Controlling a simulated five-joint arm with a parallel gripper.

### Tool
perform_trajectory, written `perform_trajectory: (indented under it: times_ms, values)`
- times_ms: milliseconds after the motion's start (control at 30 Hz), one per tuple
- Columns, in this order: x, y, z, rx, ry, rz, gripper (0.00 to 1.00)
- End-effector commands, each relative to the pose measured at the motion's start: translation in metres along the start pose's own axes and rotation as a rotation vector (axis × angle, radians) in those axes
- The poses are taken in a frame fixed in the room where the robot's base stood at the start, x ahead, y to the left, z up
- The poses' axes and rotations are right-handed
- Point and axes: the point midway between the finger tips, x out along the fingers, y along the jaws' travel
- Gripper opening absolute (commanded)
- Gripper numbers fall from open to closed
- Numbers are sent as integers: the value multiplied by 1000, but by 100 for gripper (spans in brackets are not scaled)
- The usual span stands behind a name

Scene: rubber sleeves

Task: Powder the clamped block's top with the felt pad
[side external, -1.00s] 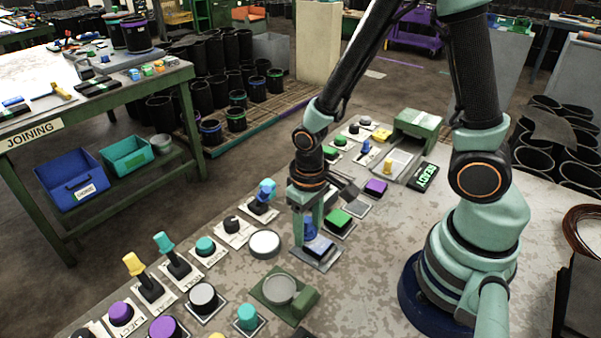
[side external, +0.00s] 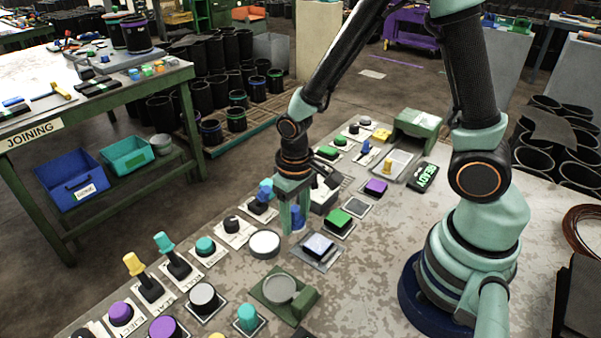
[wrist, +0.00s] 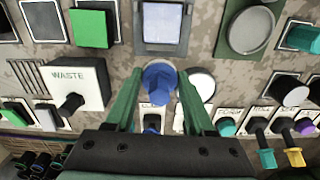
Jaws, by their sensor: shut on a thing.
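My gripper (side external: 294,220) is shut on a blue, round-handled felt pad (side external: 297,217), which hangs upright between the green fingers. The pad also shows in the wrist view (wrist: 160,82). The pad's underside is hidden. The clamped block (side external: 318,246) sits in a grey square holder, just in front of and to the right of the pad. Its top is pale, whitish blue, and shows fairly evenly pale in the wrist view (wrist: 162,22). The pad is apart from the block.
A white round disc (side external: 265,243) lies left of the pad. A grey round dish (side external: 280,288) in a green holder stands nearer the camera. Levers, coloured buttons and a WASTE box (wrist: 68,85) crowd around. Bare bench lies between the block and my base.

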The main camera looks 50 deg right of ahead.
Motion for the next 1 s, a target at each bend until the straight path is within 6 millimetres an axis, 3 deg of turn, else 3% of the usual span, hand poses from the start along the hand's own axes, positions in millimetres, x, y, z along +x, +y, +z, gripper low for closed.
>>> perform_trajectory:
  times_ms: [500, 1000]
  values:
    - [-47, 0, 0, 0, 3, -1, 0]
    - [-55, 0, 0, 0, 2, 0, 0]
